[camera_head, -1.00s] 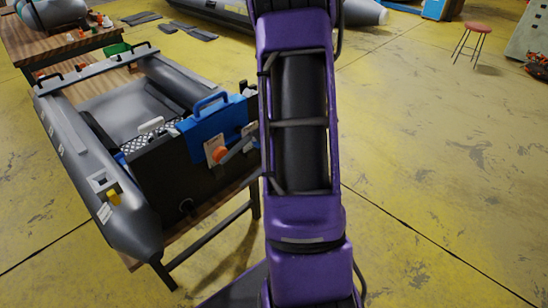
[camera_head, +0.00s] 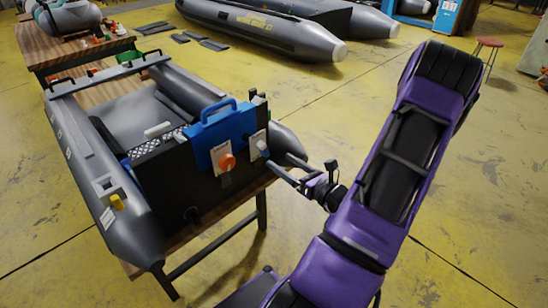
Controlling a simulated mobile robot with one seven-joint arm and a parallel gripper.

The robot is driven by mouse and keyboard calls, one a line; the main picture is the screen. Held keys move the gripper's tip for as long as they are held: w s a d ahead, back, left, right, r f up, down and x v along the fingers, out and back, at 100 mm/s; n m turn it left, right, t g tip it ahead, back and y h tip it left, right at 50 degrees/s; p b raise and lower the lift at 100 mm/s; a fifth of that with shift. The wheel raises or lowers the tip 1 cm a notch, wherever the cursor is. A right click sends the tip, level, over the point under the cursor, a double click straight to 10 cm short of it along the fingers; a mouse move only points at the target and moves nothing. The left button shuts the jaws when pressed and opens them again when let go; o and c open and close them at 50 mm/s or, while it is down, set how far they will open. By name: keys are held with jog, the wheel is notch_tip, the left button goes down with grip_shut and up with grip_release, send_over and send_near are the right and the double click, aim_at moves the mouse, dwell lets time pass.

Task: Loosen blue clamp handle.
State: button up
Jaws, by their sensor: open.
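A blue clamp bracket (camera_head: 222,136) with a loop handle on top sits over the black transom (camera_head: 165,185) of a grey inflatable boat. An orange round knob (camera_head: 228,162) sits on a white plate at its lower middle.
The boat's grey tubes (camera_head: 95,165) flank the transom, and the right tube end lies behind my fingers. The boat rests on a wooden table (camera_head: 205,215). Another table (camera_head: 75,48) with small parts is behind. A red stool (camera_head: 488,45) stands far right. The yellow floor at right is open.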

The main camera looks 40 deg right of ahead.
aim_at(266, 151)
jog(key=w, duration=0.5)
jog(key=w+b, duration=0.1)
jog(key=w, duration=0.1)
jog(key=shift+w+a, duration=0.3)
jog(key=shift+w, duration=0.05)
jog(key=m, duration=0.3)
jog(key=shift+s, duration=0.1)
jog(key=shift+r+m+p, duration=0.2)
jog(key=shift+m+p, duration=0.35)
jog(key=shift+m, duration=0.35)
jog(key=m, duration=0.6)
jog(key=shift+f+p, duration=0.2)
jog(key=shift+p, duration=0.2)
jog(key=shift+r+m+p, duration=0.45)
jog(key=shift+m+p, duration=0.05)
jog(key=shift+p, duration=0.65)
jog(key=m+p, duration=0.3)
jog(key=p, duration=0.1)
jog(key=shift+m, duration=0.4)
jog(key=m+p, duration=0.3)
jog(key=m, duration=0.1)
jog(key=shift+f, duration=0.15)
jog(key=m, duration=0.3)
jog(key=shift+f, duration=0.35)
jog(key=m, duration=0.6)
jog(key=shift+m, duration=0.3)
